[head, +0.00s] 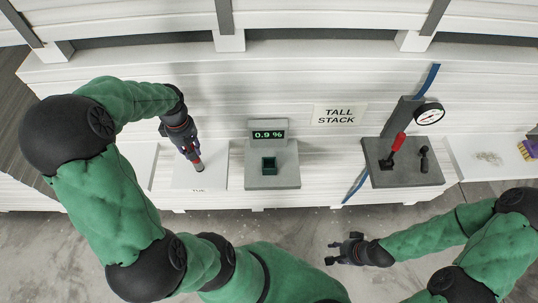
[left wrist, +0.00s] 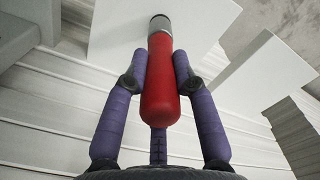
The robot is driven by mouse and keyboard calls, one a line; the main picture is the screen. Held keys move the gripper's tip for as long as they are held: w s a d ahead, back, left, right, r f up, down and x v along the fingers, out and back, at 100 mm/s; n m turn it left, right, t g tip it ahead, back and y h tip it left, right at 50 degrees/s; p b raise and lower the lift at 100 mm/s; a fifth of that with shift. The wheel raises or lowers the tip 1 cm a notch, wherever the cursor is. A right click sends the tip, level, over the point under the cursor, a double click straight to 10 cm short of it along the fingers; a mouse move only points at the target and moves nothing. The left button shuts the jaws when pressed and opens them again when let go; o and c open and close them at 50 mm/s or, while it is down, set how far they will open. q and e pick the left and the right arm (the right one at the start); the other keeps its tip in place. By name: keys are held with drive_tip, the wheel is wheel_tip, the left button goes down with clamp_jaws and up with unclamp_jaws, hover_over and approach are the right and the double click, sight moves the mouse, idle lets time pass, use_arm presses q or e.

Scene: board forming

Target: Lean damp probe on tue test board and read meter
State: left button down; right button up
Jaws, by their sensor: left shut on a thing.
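My left gripper (head: 191,150) is shut on the damp probe (head: 197,163), which has a red handle and a grey tip. In the left wrist view, the probe (left wrist: 160,85) lies between the two purple fingers, its tip end over the white test board. The white board marked TUE (head: 186,180) lies below the probe; whether the tip touches it I cannot tell. The meter (head: 268,134) stands right of the board and its green display reads 0.9 %. My right gripper (head: 345,250) is open and empty over the floor.
A grey base (head: 405,178) right of the meter carries a red-handled lever and a round dial gauge (head: 429,115). A TALL STACK sign (head: 340,115) is on the white stack behind. A brush (head: 529,149) lies at the far right. The concrete floor in front is clear.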

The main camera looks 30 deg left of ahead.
use_arm(q)
drive_tip(key=shift+r+p, duration=2.3)
drive_tip(key=shift+r, duration=1.35)
drive_tip(key=shift+r+p, duration=1.75)
drive_tip(key=shift+r, duration=0.6)
